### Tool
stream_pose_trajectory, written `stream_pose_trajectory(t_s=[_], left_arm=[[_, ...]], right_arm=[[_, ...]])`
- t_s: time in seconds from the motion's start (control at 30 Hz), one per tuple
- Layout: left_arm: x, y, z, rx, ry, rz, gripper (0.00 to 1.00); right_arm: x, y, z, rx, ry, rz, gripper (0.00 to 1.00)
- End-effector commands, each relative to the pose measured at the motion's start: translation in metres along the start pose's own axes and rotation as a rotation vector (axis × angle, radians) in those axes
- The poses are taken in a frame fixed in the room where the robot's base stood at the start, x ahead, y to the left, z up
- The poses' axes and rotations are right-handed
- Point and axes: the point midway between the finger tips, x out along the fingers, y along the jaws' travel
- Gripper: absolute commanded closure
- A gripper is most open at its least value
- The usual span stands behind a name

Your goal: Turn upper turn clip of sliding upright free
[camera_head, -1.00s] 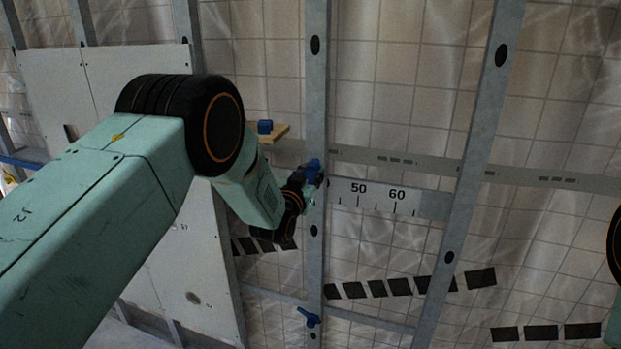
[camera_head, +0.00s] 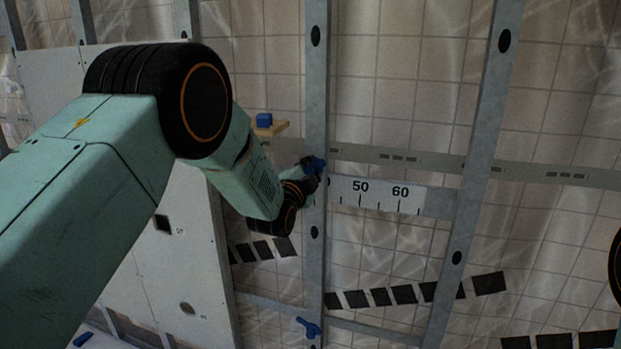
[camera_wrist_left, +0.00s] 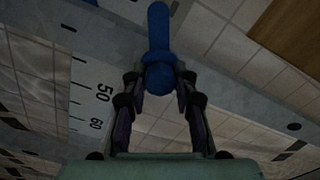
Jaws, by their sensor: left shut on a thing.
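The sliding upright (camera_head: 316,110) is a grey metal stud in the middle of the head view. Its blue upper turn clip (camera_head: 316,164) sits on it where the horizontal rail crosses. My left gripper (camera_head: 311,172) is at this clip, and its fingers are partly hidden by the wrist. In the left wrist view the clip (camera_wrist_left: 158,30) has a long handle pointing up, and the gripper (camera_wrist_left: 160,88) is shut on its rounded end. A blue lower clip (camera_head: 308,327) sits further down the same upright. My right gripper is not in view.
A scale strip (camera_head: 380,193) marked 50 and 60 lies right of the upright. A second stud (camera_head: 476,150) leans further right. A white panel (camera_head: 185,270) stands at the left. A blue block (camera_head: 264,120) rests on a small wooden ledge (camera_head: 268,130).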

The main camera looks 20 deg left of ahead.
Motion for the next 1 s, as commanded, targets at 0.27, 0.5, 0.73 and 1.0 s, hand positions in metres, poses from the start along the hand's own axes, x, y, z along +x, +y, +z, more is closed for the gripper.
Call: stream_pose_trajectory(t_s=[0.27, 0.5, 0.73, 1.0], left_arm=[[0.001, 0.0, -0.001, 0.266, 0.005, -0.006, 1.0], [0.001, 0.001, -0.001, 0.494, 0.005, -0.007, 1.0], [0.001, 0.001, -0.001, 0.698, 0.004, -0.006, 1.0], [0.0, 0.002, 0.0, 0.882, 0.003, -0.004, 1.0]], right_arm=[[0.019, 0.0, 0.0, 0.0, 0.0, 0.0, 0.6], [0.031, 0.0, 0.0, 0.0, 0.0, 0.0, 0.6], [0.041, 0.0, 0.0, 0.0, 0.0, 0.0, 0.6], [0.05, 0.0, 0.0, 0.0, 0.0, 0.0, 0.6]])
